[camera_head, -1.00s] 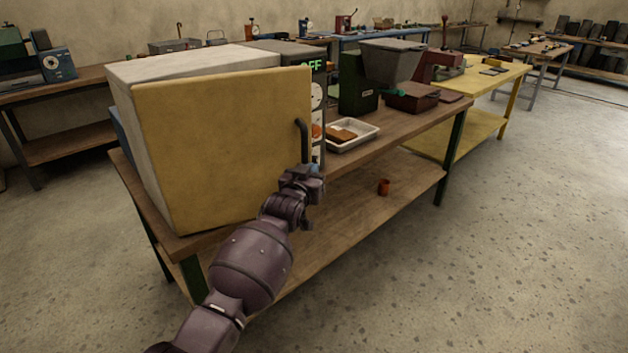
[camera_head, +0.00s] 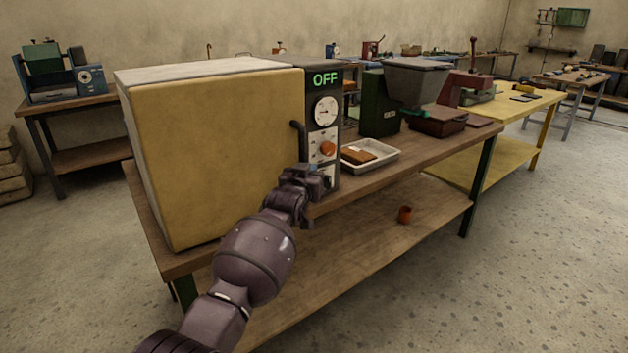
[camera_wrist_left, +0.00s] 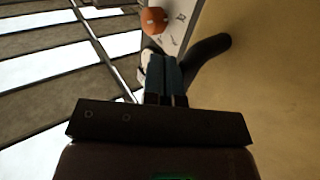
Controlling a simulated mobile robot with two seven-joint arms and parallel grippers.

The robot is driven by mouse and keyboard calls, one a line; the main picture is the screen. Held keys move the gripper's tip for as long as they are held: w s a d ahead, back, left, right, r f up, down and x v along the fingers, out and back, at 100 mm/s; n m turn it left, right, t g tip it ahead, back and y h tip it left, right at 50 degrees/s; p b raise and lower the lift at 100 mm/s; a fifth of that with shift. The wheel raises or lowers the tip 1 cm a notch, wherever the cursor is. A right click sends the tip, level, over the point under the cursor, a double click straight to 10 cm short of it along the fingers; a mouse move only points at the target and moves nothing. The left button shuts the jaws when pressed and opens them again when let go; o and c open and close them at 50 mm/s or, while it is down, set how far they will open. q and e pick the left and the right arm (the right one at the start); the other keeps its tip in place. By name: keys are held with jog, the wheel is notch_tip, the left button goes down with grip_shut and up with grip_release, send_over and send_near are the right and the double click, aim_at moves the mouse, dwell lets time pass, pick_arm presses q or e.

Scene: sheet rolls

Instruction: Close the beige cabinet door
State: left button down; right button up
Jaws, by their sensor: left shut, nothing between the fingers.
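The beige cabinet door (camera_head: 220,160) covers the front of the pale cabinet (camera_head: 205,70) at the left end of the bench. It looks flush or nearly flush with the cabinet body; I cannot see a clear gap. Its dark handle (camera_head: 299,142) is near the right edge and also shows in the left wrist view (camera_wrist_left: 212,52). My left gripper (camera_head: 322,181) is shut and empty, just below the handle by the door's right edge. In the left wrist view its fingers (camera_wrist_left: 165,75) are beside the handle; contact is unclear. My right gripper is out of view.
The control panel (camera_head: 323,92) right of the door reads OFF and has an orange knob (camera_head: 327,149). A white tray (camera_head: 385,161) with brown blocks and a green machine (camera_head: 378,105) stand further right. Floor in front is open.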

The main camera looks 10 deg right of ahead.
pick_arm(q)
jog(key=shift+w+a+b, duration=0.15)
jog(key=shift+w+b, duration=0.1)
jog(key=shift+w, duration=0.3)
jog(key=shift+w+a+b, duration=0.15)
jog(key=shift+w+b, duration=0.05)
jog(key=shift+w, duration=0.3)
jog(key=shift+r, duration=0.1)
